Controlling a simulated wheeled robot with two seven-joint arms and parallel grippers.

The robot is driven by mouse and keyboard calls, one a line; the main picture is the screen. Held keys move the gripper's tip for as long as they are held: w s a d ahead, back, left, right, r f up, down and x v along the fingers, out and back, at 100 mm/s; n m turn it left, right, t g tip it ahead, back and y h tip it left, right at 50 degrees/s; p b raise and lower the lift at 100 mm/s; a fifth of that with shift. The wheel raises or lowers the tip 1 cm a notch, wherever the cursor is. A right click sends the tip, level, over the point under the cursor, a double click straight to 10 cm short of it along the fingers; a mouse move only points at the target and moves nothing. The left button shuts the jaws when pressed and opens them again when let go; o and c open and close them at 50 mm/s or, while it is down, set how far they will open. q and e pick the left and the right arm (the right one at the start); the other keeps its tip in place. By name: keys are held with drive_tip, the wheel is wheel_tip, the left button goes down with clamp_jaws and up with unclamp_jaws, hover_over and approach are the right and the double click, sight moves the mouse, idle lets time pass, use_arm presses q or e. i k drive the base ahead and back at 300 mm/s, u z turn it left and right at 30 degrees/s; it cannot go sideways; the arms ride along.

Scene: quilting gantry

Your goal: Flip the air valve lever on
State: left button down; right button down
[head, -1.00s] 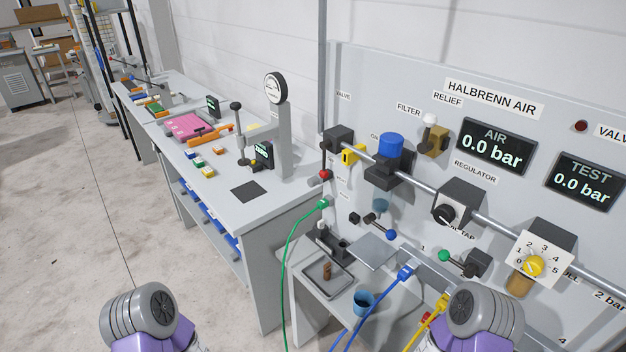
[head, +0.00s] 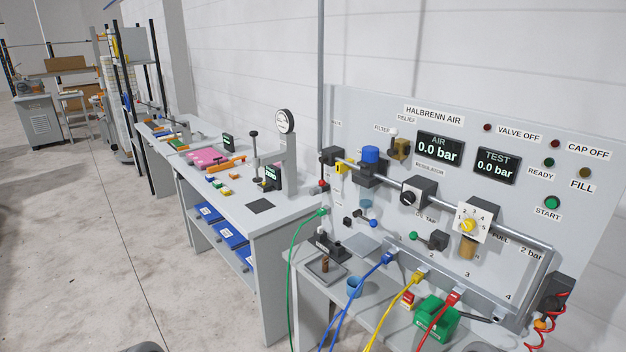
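The air valve is a black block (head: 331,155) at the left end of the pipe on the grey Halbrenn Air panel (head: 590,220). What looks like its lever (head: 322,174) hangs down from the block, with a red knob (head: 320,187) at the lower end. A small yellow part (head: 340,167) sits on the pipe just right of the block. The AIR display (head: 440,149) and the TEST display (head: 496,166) both read 0.0 bar. A red lamp (head: 487,127) is beside the VALVE OFF label. Neither gripper is in view; only slivers of my arms show at the bottom edge.
A long workbench (head: 285,215) is left of the panel. The floor at left is clear.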

sight(322, 159)
drive_tip(key=u, duration=0.65)
drive_tip(key=i, duration=0.75)
drive_tip(key=u, duration=0.75)
drive_tip(key=i, duration=1.7)
drive_tip(key=z, duration=1.3)
drive_tip(key=i, duration=0.65)
drive_tip(key=z, duration=0.7)
